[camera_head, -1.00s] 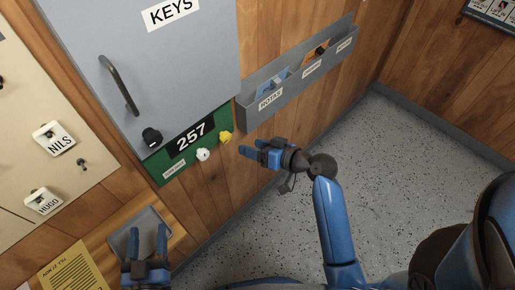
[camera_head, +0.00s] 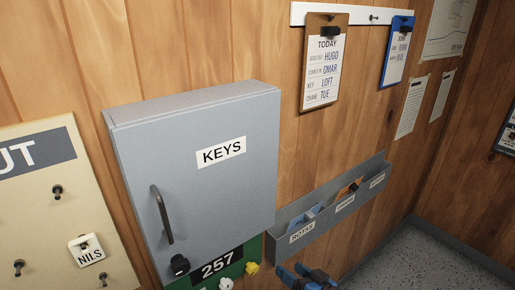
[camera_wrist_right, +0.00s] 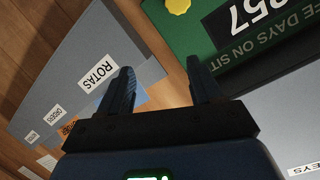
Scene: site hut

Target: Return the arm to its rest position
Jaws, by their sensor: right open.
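My right gripper (camera_head: 304,272) shows at the bottom edge of the head view, below the grey rack. In the right wrist view its two fingers (camera_wrist_right: 162,92) stand apart with nothing between them. The wooden wall lies beyond the fingertips. The rest of the right arm is out of the head view. My left gripper is not in either current view.
The grey KEYS cabinet (camera_head: 200,185) is shut, with the green 257 board (camera_head: 240,258) and its knobs below. The rack (camera_head: 325,220) marked ROTAS is close to the right gripper. Clipboards (camera_head: 325,62) hang above. Bare floor (camera_head: 425,262) shows at lower right.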

